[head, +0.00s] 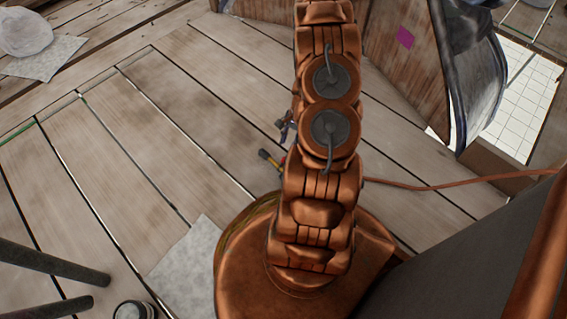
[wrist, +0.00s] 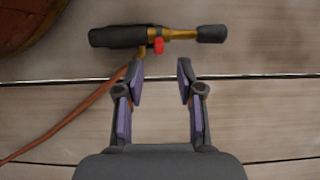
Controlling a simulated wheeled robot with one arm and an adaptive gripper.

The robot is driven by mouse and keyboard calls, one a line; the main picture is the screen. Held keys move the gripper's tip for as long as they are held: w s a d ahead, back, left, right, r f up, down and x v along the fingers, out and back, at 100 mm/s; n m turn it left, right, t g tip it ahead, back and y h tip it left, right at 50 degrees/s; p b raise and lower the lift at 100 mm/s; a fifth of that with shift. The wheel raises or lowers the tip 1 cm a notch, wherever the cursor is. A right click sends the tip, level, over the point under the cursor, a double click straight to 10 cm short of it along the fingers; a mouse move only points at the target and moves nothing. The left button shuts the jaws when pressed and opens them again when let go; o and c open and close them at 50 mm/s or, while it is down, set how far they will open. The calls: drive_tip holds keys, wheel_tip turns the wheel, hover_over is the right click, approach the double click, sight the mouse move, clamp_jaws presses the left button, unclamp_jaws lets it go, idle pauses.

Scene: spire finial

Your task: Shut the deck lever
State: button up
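A tool with a black grip, a brass-yellow barrel and a dark end (wrist: 175,35) lies across the planks in the wrist view. A small red tab (wrist: 158,46) sticks out from its barrel; it may be the deck lever, but I cannot tell for sure. Whether the tab is open or shut is unclear. My gripper (wrist: 161,80) is open and empty, its fingertips just short of the tool, with the tab roughly between their lines. In the head view the tool's yellow and dark end (head: 268,159) shows beside my arm, which hides the rest.
An orange hose (head: 430,187) runs from behind my arm to the right; it also shows in the wrist view (wrist: 70,115). A wooden panel (head: 402,55) and dark draped sheet (head: 475,80) stand upper right. Dark poles (head: 50,262) lie lower left. Planks at left are mostly clear.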

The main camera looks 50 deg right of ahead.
sight(284, 158)
drive_tip(key=b+x, duration=0.3)
drive_tip(key=x, duration=0.5)
drive_tip(key=shift+f, duration=0.15)
drive_tip(key=shift+c, duration=0.4)
clamp_jaws()
